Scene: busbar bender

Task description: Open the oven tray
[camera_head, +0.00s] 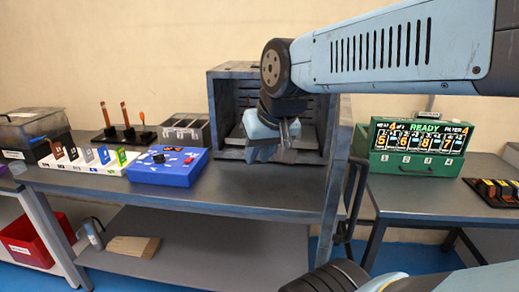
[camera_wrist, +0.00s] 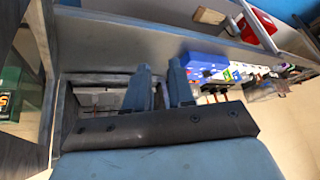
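The oven (camera_head: 222,110) is a grey metal box on the workbench, its front open toward me. Its dark door (camera_head: 338,160) stands swung out at the right, with a black handle (camera_head: 350,190). Inside, a grey tray-like surface (camera_head: 308,155) shows low down, partly hidden by my arm; I cannot tell how far out it sits. My gripper (camera_head: 287,132) is in front of the oven opening. In the wrist view my gripper (camera_wrist: 160,88) has its two blue fingers apart with nothing seen between them, and the oven interior (camera_wrist: 98,98) lies beside them.
A blue control box (camera_head: 168,167) sits left of the oven, with a white slotted rack (camera_head: 85,165) and a metal bin (camera_head: 35,125) farther left. A green display unit (camera_head: 415,165) stands on the right table. A red bin (camera_head: 35,240) is low at the left.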

